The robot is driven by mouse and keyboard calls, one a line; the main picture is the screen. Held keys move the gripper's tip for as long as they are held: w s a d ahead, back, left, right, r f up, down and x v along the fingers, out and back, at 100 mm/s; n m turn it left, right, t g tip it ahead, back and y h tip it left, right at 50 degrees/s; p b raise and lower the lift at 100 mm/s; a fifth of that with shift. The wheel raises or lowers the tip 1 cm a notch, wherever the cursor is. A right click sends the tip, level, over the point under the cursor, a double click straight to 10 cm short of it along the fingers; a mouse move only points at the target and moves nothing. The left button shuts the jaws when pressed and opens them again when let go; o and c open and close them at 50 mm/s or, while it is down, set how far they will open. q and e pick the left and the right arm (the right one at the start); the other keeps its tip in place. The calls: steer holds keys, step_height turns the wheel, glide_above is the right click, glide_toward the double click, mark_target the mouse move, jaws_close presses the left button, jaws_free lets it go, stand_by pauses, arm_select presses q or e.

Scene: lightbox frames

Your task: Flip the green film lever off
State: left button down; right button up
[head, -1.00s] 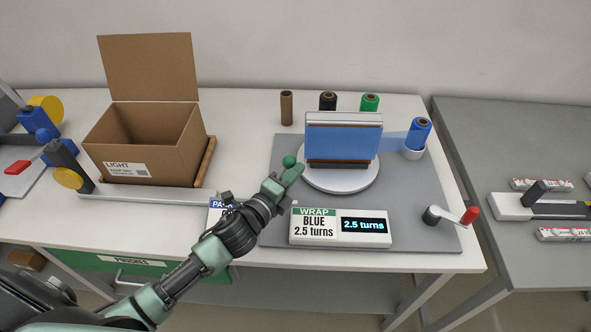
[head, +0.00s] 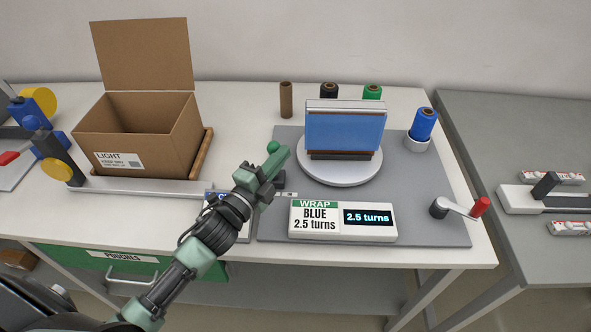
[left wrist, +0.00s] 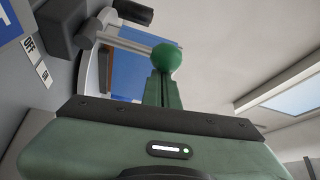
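The green film lever's round green knob (head: 273,147) shows just above my left gripper's fingertips (head: 283,155). In the left wrist view the knob (left wrist: 167,57) stands at the far end of the narrow green fingers (left wrist: 163,92), which look shut together. The fingers seem to touch the lever, but I cannot tell whether they grip it. Its stem is hidden by the fingers. A dark block (head: 278,181), probably the lever's base, lies beside the gripper. OFF and ON labels (left wrist: 30,45) show in the left wrist view. My right gripper is out of view.
A blue-wrapped item stands on the white turntable (head: 357,173). A blue film roll (head: 424,122) is behind it at right. The wrap display (head: 343,221) reads BLUE 2.5 turns. A red-handled crank (head: 460,207) is at right. An open carton (head: 140,135) is at left.

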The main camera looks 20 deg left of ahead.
mark_target(269, 151)
arm_select(q)
steer(key=a+n+t+b, duration=0.1)
steer(key=n, duration=0.1)
steer(key=a+n+t+b, duration=0.1)
steer(key=a+n+b, duration=0.1)
steer(key=shift+s+y, duration=0.3)
steer(key=shift+s, duration=0.1)
steer(key=shift+a+n, duration=0.25)
steer(key=shift+n, duration=0.05)
steer(key=shift+s+a, duration=0.2)
steer(key=shift+a, duration=0.15)
steer(key=shift+f, duration=0.1)
